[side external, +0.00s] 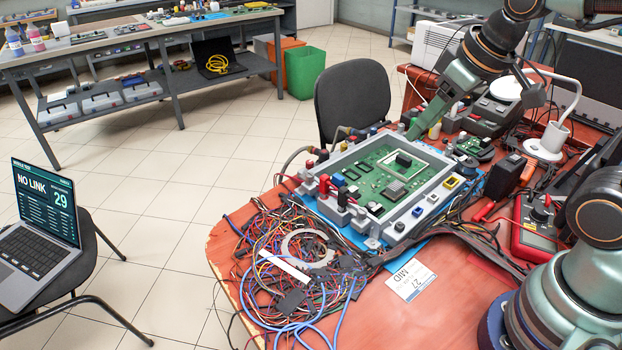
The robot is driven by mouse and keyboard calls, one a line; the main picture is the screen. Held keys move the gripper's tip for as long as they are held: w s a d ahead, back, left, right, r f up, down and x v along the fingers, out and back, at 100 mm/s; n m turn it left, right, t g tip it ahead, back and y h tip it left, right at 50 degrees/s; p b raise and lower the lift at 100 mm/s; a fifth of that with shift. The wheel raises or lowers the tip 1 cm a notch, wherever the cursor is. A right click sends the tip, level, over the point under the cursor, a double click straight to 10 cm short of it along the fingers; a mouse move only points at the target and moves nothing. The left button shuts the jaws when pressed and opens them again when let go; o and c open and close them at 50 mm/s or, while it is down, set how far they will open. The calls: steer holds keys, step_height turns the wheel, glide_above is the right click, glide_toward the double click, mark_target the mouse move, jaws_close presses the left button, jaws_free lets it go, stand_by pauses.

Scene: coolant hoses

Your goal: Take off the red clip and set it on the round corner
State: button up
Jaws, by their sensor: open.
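A grey frame (408,232) holds a green circuit board (375,178) on the red table. Upright red parts (324,185) stand at its left corner, beside a blue part and hoses. I cannot tell which of them is the red clip, or whether it sits on a hose. Several frame corners show, but I cannot tell which is the round corner. My gripper (413,130) is at the frame's far edge, below my green arm link. It is open, and no held object shows. Its fingers are small and partly lost against the parts behind.
A tangle of wires (295,265) covers the table's left front, with a pale ring (308,248) on it. A white label card (411,280) lies in front of the frame. A red multimeter (537,228) stands at right.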

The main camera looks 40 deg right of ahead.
steer(key=w+a+n+g, duration=0.3)
steer(key=w+n, duration=0.6)
steer(key=n+g, duration=0.2)
steer(key=n, duration=0.7)
glide_toward(325, 176)
steer(key=shift+f, duration=0.1)
step_height(325, 176, down, 11)
steer(key=shift+f, duration=0.15)
jaws_close()
